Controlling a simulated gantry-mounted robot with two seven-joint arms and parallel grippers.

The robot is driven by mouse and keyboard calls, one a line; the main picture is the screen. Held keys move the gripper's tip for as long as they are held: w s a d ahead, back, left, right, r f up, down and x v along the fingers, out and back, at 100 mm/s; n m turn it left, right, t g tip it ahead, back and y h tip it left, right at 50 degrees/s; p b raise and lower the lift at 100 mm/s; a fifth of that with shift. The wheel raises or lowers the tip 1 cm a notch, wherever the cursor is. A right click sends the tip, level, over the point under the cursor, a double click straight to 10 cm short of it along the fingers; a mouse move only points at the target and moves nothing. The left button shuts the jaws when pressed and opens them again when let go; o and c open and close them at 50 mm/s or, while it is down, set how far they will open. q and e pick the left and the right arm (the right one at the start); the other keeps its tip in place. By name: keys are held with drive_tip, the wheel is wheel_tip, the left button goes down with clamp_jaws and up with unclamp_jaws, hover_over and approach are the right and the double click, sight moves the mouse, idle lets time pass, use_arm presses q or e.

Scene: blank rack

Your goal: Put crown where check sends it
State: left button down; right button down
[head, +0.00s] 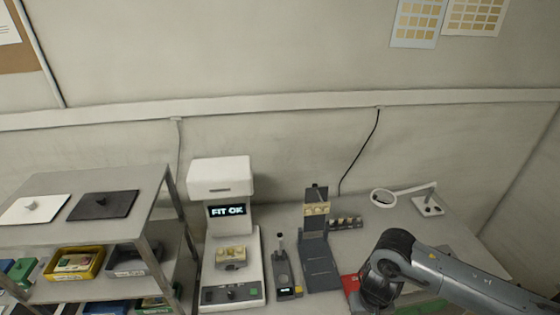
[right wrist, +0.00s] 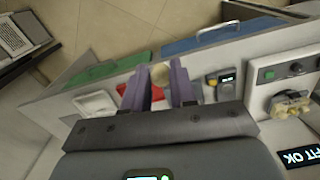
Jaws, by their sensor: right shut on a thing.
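The white check machine (head: 221,176) stands left of centre in the head view, and its screen (head: 227,210) reads "FIT OK". A tan dental model (head: 232,254) sits on its platform; it also shows at the right of the right wrist view (right wrist: 291,104). My right gripper (right wrist: 159,78) is shut on a small round cream piece, which looks like the crown (right wrist: 159,71), between its purple fingertips. It is over the bench's front area, beyond a red item (right wrist: 127,90). In the head view my forearm hides the fingers and crown. My left gripper is out of view.
A grey rack (head: 150,190) at the left holds a yellow bin (head: 97,261), a dark bin (head: 151,254) and several other coloured bins. A small meter (head: 284,275) and a dark stand (head: 318,250) are right of the machine. A ring lamp (head: 384,197) stands behind.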

drive_tip(key=s+r+p, duration=0.4)
drive_tip(key=r+p, duration=1)
drive_tip(key=r, duration=0.1)
drive_tip(key=shift+n, duration=0.3)
